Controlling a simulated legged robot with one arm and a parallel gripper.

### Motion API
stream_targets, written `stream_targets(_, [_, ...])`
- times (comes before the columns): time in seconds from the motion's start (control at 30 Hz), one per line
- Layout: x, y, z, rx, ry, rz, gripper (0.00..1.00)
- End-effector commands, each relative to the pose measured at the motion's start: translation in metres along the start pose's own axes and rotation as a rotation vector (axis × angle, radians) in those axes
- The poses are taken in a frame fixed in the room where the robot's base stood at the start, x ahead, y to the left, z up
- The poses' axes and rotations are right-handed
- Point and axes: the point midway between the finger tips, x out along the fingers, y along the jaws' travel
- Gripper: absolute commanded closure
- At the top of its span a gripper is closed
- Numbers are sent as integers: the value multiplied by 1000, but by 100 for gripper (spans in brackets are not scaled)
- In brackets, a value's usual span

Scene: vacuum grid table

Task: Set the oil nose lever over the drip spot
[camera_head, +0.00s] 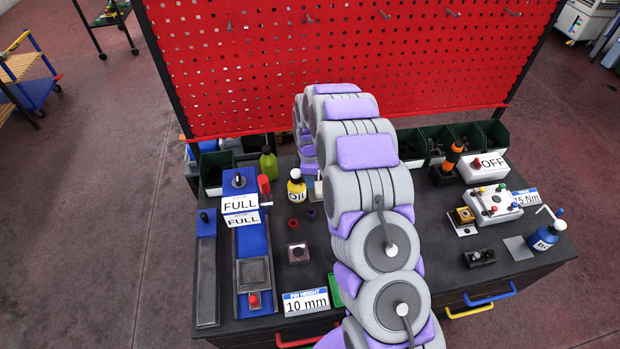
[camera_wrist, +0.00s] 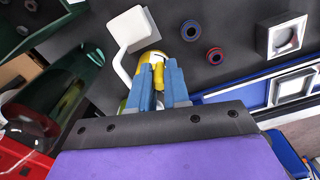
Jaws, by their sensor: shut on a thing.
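The yellow oil bottle (camera_head: 297,188), with a dark label reading "Oil" and a white top, looks upright on the dark table in the head view. In the wrist view, yellow (camera_wrist: 158,62) shows at and between the blue fingertips of my gripper (camera_wrist: 160,74), which is shut on it. A white bent lever with a flat square end (camera_wrist: 130,28) is just left of the fingertips. My arm hides most of the gripper in the head view. I cannot tell which mark is the drip spot.
A red ring (camera_head: 293,224) and a dark ring (camera_head: 311,214) lie in front of the bottle, with a square block (camera_head: 298,250) nearer. A green bottle (camera_head: 268,163) stands behind left. A blue bottle (camera_head: 544,236) stands far right. A red pegboard (camera_head: 340,60) closes off the back.

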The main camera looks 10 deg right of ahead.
Motion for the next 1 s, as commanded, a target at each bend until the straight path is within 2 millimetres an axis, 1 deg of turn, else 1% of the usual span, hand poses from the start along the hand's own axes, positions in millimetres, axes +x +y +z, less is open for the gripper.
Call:
stream_targets(0.33, [2,0,0,-5,-2,-2,100])
stream_targets(0.37, [2,0,0,-4,-2,-2,82])
stream_targets(0.47, [2,0,0,-4,-2,-3,73])
stream_targets(0.87, [0,-1,1,-2,-1,0,73])
stream_targets(1.0, [-9,-1,0,-1,0,2,73])
